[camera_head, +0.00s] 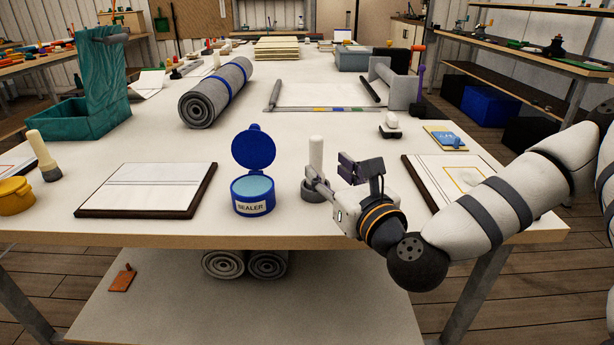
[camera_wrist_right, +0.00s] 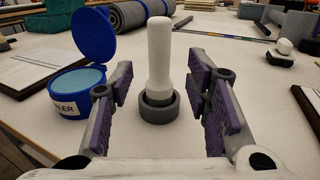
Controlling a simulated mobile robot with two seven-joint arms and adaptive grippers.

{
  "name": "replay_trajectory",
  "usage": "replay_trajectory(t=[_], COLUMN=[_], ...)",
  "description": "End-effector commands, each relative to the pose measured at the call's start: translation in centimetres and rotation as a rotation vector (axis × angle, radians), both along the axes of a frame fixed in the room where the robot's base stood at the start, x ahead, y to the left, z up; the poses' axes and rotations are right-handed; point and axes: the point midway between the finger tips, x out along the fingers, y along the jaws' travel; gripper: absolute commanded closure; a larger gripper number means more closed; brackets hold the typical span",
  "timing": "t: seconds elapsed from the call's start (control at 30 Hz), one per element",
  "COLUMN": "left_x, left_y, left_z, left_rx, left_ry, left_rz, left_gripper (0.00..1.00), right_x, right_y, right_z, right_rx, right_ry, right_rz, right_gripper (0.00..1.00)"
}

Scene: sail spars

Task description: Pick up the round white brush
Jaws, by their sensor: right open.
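The round white brush (camera_head: 316,153) stands upright on the table in front of my right gripper. Its smooth white upper part rises from a dark grey round base or holder (camera_head: 314,190); I cannot tell which. In the right wrist view, the brush (camera_wrist_right: 160,58) is centred between the two purple-padded fingers, with the grey base (camera_wrist_right: 159,108) below. My right gripper (camera_head: 329,170) is open, with a finger to each side of the brush and a visible gap on both sides. Whether the fingertips reach past the brush is hard to tell. My left gripper is not in view.
A blue open sealer tub (camera_head: 253,194) stands just left of the brush. Framed boards lie left (camera_head: 146,188) and right (camera_head: 462,180). Another brush (camera_head: 42,155) stands at far left. A rolled grey mat (camera_head: 216,92) lies behind. The table between is clear.

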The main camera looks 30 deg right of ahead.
Motion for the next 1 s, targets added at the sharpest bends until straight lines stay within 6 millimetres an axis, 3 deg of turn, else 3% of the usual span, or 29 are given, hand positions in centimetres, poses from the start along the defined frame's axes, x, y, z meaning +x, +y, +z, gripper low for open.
replay_trajectory(t=[0.03, 0.33, 0.6, 0.67, 0.8, 1.0], left_x=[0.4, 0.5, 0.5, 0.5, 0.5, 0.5], left_y=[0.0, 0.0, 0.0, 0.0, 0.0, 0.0], left_z=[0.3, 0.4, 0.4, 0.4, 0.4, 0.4], left_rx=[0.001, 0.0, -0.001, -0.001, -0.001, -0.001], left_ry=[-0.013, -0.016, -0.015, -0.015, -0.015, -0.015], left_rz=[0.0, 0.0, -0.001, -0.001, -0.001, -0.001], left_gripper=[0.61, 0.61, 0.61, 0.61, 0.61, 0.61], right_x=[0.5, 5.3, 6.0, 6.0, 6.0, 6.0], right_y=[0.0, -0.8, -0.9, -0.9, -0.9, -0.9], right_z=[0.9, 1.1, 1.1, 1.1, 1.1, 1.1], right_rx=[-0.003, -0.004, -0.001, -0.001, -0.001, -0.001], right_ry=[-0.016, -0.018, -0.016, -0.016, -0.016, -0.016], right_rz=[0.003, 0.003, 0.003, 0.003, 0.003, 0.003], right_gripper=[0.56, 0.56, 0.56, 0.67, 0.99, 1.0])
